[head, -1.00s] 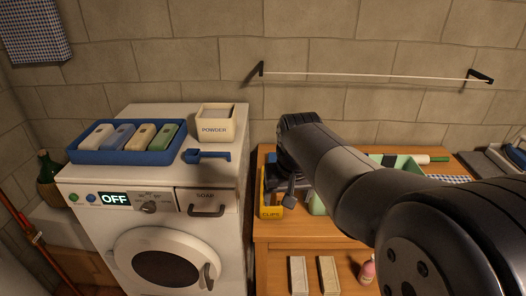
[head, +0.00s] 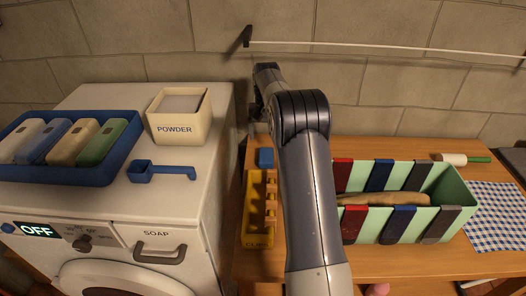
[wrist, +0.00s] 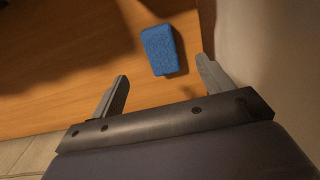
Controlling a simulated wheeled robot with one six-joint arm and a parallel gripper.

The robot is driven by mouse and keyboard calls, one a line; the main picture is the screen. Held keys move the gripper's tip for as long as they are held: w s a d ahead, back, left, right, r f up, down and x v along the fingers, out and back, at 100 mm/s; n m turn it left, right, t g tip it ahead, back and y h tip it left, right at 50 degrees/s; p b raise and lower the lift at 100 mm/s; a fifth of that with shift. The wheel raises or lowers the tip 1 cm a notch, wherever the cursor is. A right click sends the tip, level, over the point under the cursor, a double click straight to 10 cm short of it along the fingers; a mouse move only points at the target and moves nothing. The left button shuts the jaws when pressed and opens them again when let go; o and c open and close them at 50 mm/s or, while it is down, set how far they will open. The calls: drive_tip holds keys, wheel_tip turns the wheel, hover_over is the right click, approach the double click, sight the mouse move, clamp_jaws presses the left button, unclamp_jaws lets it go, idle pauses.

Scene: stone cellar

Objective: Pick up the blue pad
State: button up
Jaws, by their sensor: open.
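The blue pad (wrist: 160,50) lies flat on the wooden tabletop in the wrist view, a small rough block. In the head view the pad (head: 265,158) shows behind the yellow clips tray, close to the washing machine's side. My gripper (wrist: 163,71) is open and empty in the wrist view, its two fingers apart. The pad appears beyond the fingertips, between their lines and not touched. In the head view my arm reaches over the table; the fingers cannot be made out there.
The yellow clips tray (head: 256,232) stands in front of the pad. The washing machine (head: 205,165) rises on the left, carrying a powder box (head: 179,132) and a blue scoop (head: 160,172). A green box with coloured straps (head: 456,190) stands to the right. The stone wall is behind.

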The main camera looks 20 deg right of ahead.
hover_over(266, 154)
drive_tip(key=f, duration=0.6)
drive_tip(key=shift+s+a+p, duration=0.15)
drive_tip(key=shift+s+p, duration=0.15)
drive_tip(key=shift+s, duration=0.1)
drive_tip(key=shift+w+f+p, duration=0.2)
drive_tip(key=shift+f+p, duration=0.25)
drive_tip(key=shift+f, duration=0.85)
drive_tip(key=shift+w+f+p, duration=0.15)
drive_tip(key=shift+f+p, duration=0.3)
drive_tip(key=shift+f, duration=0.8)
drive_tip(key=c, duration=1.1)
wheel_tip(266, 154, up, 10)
drive_tip(key=shift+b, duration=0.9)
